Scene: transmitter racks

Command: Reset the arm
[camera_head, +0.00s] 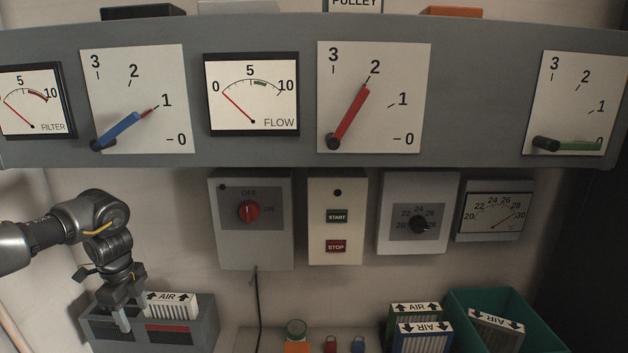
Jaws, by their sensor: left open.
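My left arm comes in from the left edge, and its gripper (126,316) points down over a grey filter box (201,332) at the lower left. The gripper is open. Its fingers are at the box's left part; I cannot tell whether they touch the box. A white filter marked AIR (171,306) stands upright in the box's rear slot, just right of the fingers. The front slot shows a red strip and no filter. The gripper hides part of the box. My right gripper is not in view.
Above is a grey panel (270,150) with blue (122,130), red (351,112) and green (577,146) levers. Below it hang a red-knob switch box (249,250), START/STOP box (338,225) and dial box (418,245). More filters (424,338) and a teal bin (478,300) stand lower right.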

